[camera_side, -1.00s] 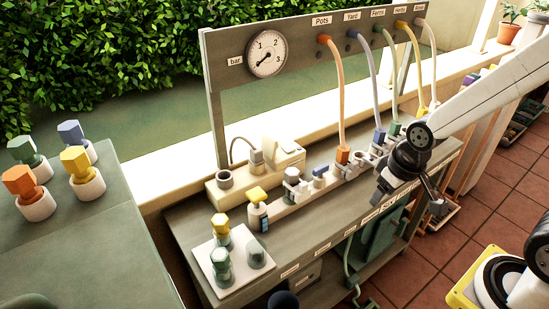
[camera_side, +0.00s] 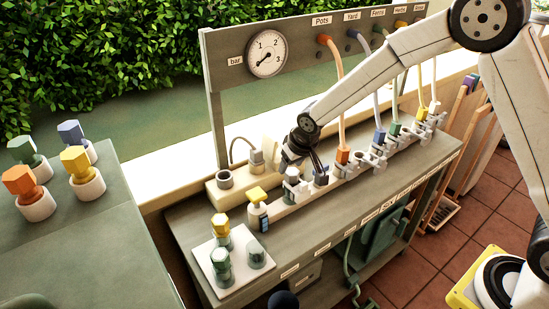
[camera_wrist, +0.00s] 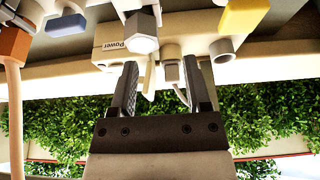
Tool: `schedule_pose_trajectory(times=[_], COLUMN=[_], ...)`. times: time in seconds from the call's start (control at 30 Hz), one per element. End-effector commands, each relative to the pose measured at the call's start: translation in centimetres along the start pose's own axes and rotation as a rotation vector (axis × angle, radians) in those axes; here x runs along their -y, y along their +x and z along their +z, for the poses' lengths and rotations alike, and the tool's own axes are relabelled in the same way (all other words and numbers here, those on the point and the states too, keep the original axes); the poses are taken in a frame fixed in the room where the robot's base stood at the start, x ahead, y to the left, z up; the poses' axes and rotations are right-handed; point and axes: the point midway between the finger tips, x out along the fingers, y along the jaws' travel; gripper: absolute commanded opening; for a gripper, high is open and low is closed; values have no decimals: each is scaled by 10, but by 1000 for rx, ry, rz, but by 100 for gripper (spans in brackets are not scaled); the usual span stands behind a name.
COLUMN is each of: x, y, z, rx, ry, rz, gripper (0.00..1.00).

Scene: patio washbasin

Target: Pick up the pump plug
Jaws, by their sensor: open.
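The pump plug is most likely the grey plug (camera_side: 256,157) with a dark cable, standing in the cream power block (camera_side: 213,194) left of my gripper. In the wrist view a grey plug (camera_wrist: 171,68) shows between my fingers, in front of the block labelled Power (camera_wrist: 112,46). My gripper (camera_side: 308,163) hangs right of the plug, over the rail of fittings; its tips are partly hidden in the side view. In the wrist view its two dark fingers (camera_wrist: 161,68) are apart with nothing clamped. I cannot tell the depth to the plug.
An empty round socket (camera_side: 224,178) stands left of the plug. White fittings, a yellow-topped fitting (camera_side: 257,196) and an orange hose connector (camera_side: 342,154) crowd the rail close by. A pressure gauge (camera_side: 266,54) hangs on the panel behind.

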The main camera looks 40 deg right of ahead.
Motion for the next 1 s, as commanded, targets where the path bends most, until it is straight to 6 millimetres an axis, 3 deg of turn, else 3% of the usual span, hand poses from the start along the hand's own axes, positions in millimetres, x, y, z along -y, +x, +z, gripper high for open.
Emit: schedule_pose_trajectory(times=[0.17,0.57,1.0], x=[9,10,10], y=[13,17,31], z=[-12,-19,-55], rx=[-13,-16,-16], ry=[0,1,2], rz=[-3,-3,-2], gripper=[62,62,62])
